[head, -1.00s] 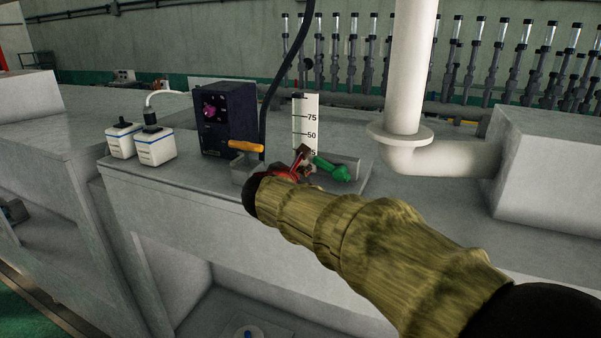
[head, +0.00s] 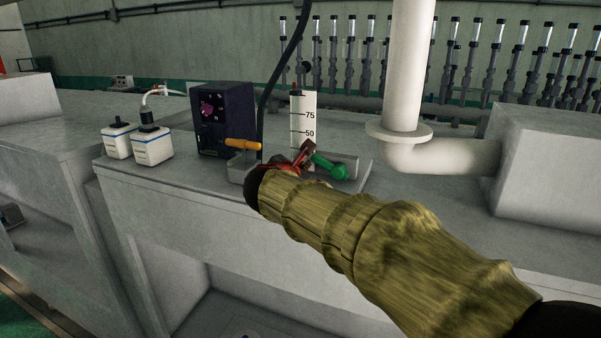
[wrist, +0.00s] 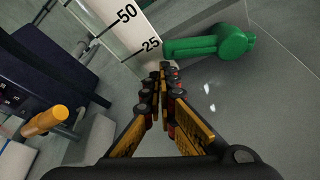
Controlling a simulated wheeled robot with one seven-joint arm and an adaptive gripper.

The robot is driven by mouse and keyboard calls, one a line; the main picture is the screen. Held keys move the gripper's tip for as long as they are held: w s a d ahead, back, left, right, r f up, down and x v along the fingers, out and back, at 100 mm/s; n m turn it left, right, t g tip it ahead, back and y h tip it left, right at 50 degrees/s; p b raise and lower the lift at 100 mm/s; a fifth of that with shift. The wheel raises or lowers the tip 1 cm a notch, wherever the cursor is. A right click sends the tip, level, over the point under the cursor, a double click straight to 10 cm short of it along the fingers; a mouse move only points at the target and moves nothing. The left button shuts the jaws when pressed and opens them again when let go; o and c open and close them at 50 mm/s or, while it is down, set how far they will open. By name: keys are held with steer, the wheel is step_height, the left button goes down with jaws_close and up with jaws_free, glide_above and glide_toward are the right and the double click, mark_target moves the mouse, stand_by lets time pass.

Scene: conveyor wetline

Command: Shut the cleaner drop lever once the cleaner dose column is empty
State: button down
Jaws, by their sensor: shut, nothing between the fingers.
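The dose column stands by a white scale board (head: 304,113) marked 75 and 50 in the head view; the wrist view shows the board (wrist: 128,30) with 50 and 25. I cannot make out a liquid level. A green lever (head: 328,166) lies low at the board's right; it shows in the wrist view (wrist: 215,45) too. An orange lever (head: 243,145) sticks out at the left, also in the wrist view (wrist: 45,121). Neither lever carries a readable name. My gripper (wrist: 166,72) is shut and empty, its tips near the board's foot and the green lever's left end.
A dark control box (head: 222,118) and two white jugs (head: 152,147) stand left on the grey bench (head: 190,200). A black hose (head: 277,75) hangs behind the levers. A thick white pipe (head: 405,70) rises at the right. Bench space right of the green lever is clear.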

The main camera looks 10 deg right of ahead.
steer(key=m+b, duration=0.1)
steer(key=b, duration=0.1)
steer(key=r+b, duration=0.1)
steer(key=b, duration=0.1)
steer(key=r+m+t+b, duration=0.1)
steer(key=b, duration=0.2)
steer(key=shift+s+d+m+y, duration=0.3)
steer(key=shift+d, duration=0.05)
steer(key=m+b, duration=0.1)
steer(key=b, duration=0.1)
steer(key=d+r+m+t+b, duration=0.1)
steer(key=b, duration=0.1)
steer(key=shift+s+r+y+b, duration=0.3)
steer(key=shift+s+b, duration=0.05)
steer(key=d+r+m+b, duration=0.1)
steer(key=m+b, duration=0.1)
steer(key=b, duration=0.1)
steer(key=s+d+r+m+t+b, duration=0.1)
steer(key=b, duration=0.3)
steer(key=s+d+r+m+t+b, duration=0.1)
steer(key=m+b, duration=0.1)
steer(key=b, duration=0.2)
steer(key=shift+s+r+m, duration=0.15)
steer(key=shift+r+m, duration=0.05)
steer(key=shift+m, duration=0.1)
steer(key=shift+d, duration=0.1)
